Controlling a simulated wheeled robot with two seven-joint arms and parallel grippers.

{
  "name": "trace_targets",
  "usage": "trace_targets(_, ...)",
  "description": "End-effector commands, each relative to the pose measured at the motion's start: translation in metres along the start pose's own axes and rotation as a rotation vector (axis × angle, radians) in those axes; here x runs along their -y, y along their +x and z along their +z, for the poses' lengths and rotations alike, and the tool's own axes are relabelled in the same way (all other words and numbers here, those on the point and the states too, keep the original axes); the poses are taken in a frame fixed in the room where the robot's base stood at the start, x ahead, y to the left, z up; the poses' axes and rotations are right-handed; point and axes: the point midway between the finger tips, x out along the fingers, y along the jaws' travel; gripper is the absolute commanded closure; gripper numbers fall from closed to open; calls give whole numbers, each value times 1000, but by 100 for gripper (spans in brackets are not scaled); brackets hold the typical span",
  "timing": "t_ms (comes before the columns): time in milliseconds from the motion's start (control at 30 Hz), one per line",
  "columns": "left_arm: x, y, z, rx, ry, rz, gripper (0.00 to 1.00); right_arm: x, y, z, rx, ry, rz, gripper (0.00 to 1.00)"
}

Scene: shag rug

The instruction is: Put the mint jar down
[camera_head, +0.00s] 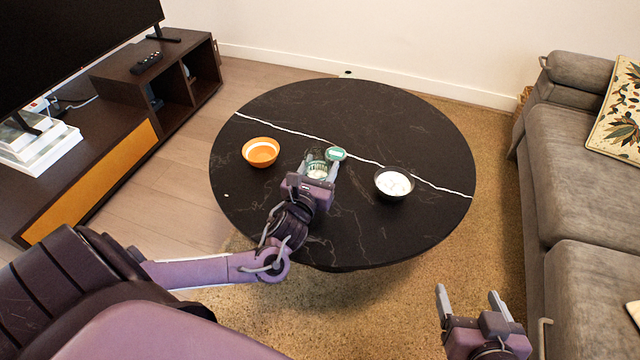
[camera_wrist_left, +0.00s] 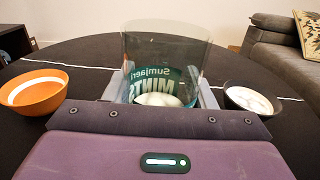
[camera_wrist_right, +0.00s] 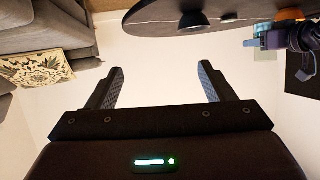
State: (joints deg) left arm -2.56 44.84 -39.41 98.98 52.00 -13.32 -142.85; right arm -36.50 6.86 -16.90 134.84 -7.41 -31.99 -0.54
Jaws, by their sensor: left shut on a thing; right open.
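The mint jar (camera_head: 317,171) is clear glass with a teal label and white contents low inside. My left gripper (camera_head: 319,165) is shut on it over the black round table (camera_head: 350,115). In the left wrist view the jar (camera_wrist_left: 165,55) stands upright between the fingers, its open top showing and "MINTS" on the label. I cannot tell whether its base touches the table. A green round lid (camera_head: 335,153) shows just beyond the jar. My right gripper (camera_head: 468,295) is open and empty, off the table's front right; its spread fingers also show in the right wrist view (camera_wrist_right: 160,85).
An orange bowl (camera_head: 261,152) stands left of the jar, and a dark bowl with white contents (camera_head: 394,184) stands right of it. The table's far part and right end are clear. A grey sofa (camera_head: 575,180) is at the right, a TV cabinet (camera_head: 115,130) at the left.

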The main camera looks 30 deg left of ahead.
Motion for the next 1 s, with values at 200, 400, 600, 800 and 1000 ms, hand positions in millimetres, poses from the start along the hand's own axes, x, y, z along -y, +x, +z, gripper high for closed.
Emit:
trace_targets(200,0,1,-11,3,-2,1,84,-2,0,-36,-163,-7,5,25)
trace_targets(400,0,0,-15,3,-2,1,84,-4,-2,-52,-232,-10,7,25)
trace_targets(600,0,0,-31,2,-2,1,84,-6,-12,-96,-441,-21,11,25)
trace_targets(800,0,1,-45,3,-2,1,84,-6,-34,-141,-666,-33,12,25)
trace_targets(1000,0,1,-51,4,-2,1,84,-6,-48,-161,-778,-38,11,25)
